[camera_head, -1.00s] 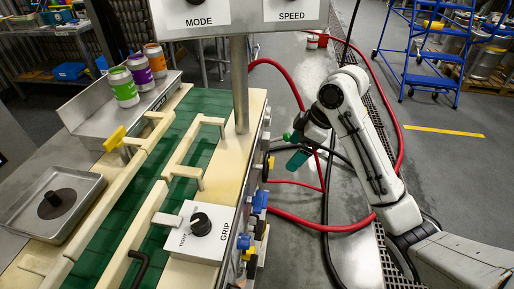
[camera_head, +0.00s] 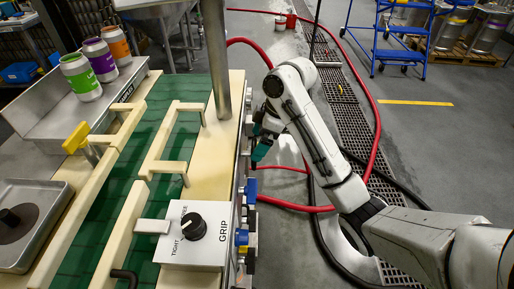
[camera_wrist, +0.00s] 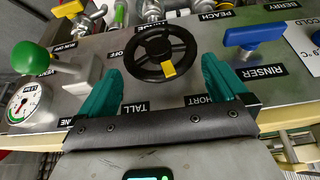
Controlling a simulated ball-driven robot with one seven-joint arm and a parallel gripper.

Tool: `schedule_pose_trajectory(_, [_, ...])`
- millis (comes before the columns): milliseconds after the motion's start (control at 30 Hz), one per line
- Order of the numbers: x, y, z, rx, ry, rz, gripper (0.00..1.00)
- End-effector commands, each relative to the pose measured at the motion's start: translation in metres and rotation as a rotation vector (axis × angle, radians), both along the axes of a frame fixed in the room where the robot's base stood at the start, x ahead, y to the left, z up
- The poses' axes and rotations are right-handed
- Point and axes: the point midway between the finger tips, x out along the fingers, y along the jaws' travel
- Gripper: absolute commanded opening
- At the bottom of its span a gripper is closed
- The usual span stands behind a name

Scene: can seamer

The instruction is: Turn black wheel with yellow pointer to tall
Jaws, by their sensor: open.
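The black wheel (camera_wrist: 158,42) with its yellow pointer (camera_wrist: 168,69) is mounted on a grey panel in the wrist view. The pointer is at the bottom of the wheel in the picture, slightly right of centre. The gripper also shows in the head view (camera_head: 262,145), beside the machine's side. The wheel is hidden there.
A green-knobbed lever (camera_wrist: 35,58) and a gauge (camera_wrist: 25,103) are left of the wheel. A blue RINSER handle (camera_wrist: 254,36) is close at right. Several valves line the panel's top. The GRIP knob box (camera_head: 197,235) stands on the machine edge. Red hoses (camera_head: 372,150) cross the floor.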

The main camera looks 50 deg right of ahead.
Motion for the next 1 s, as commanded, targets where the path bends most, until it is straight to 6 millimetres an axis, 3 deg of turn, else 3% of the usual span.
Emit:
schedule_pose_trajectory(133, [0.0034, 0.0025, -0.0116, 0.0, 0.001, -0.001, 1.0])
schedule_pose_trajectory(467, [0.0045, 0.0033, -0.0132, -0.001, 0.0, 0.0, 1.0])
schedule_pose_trajectory(800, [0.0043, 0.0034, -0.0131, -0.001, 0.001, 0.0, 0.69])
schedule_pose_trajectory(1000, [0.0047, 0.003, -0.0113, 0.01, 0.009, 0.0, 0.68])
